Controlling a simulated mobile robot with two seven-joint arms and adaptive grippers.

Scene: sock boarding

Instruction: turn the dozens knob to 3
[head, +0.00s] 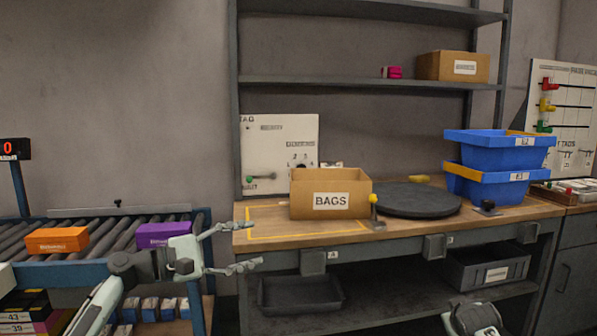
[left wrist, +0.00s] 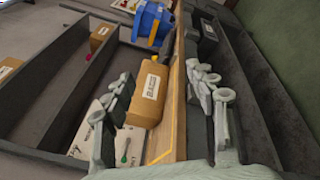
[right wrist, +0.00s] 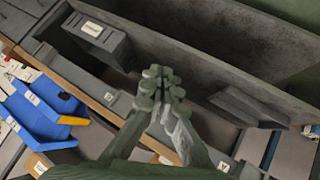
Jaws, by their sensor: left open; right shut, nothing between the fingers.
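A white panel (head: 262,140) stands upright against the wall at the back of the workbench. A small dark knob (head: 301,166) with marks around it sits low on its right side, just above the BAGS box. I cannot read its setting. A lever with a green tip is at the panel's lower left. The panel also shows in the left wrist view (left wrist: 103,143). My left gripper (head: 248,246) is open and empty, in front of the bench's left end and apart from the panel. My right gripper (right wrist: 162,78) is shut and empty, at the bench's front side.
The BAGS box (head: 303,211) stands on the bench in front of the panel. A dark turntable (head: 420,202) and stacked blue bins (head: 490,160) are to its right. A yellow-tipped lever (head: 375,208) rises at the front edge. A roller conveyor (head: 105,238) with orange and purple boxes is left.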

